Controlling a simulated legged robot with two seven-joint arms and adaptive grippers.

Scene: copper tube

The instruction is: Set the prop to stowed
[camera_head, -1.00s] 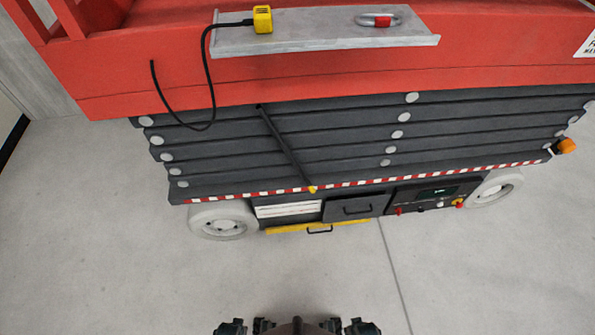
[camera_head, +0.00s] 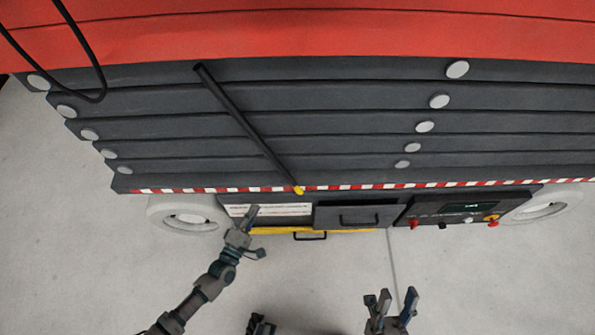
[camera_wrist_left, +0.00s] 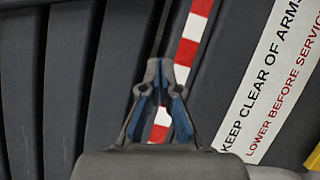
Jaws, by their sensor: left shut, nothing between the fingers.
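The prop (camera_head: 247,128) is a thin black bar with a yellow tip. It runs slantwise across the dark stacked arms of a red lift, from upper left down to the red-and-white striped edge. My left gripper (camera_head: 252,213) is shut and empty, left of and below the yellow tip, in front of the white label. In the left wrist view the left gripper (camera_wrist_left: 160,66) has its fingertips together over the striped strip; I cannot clearly tell the prop there. My right gripper (camera_head: 396,295) is open and empty at the bottom, below the lift.
The lift's striped edge (camera_head: 400,186) crosses the view. Below it are a dark drawer with a handle (camera_head: 357,216), a yellow strip (camera_head: 270,230) and a control panel with knobs (camera_head: 452,214). A black cable (camera_head: 88,60) hangs at upper left. The floor in front is clear.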

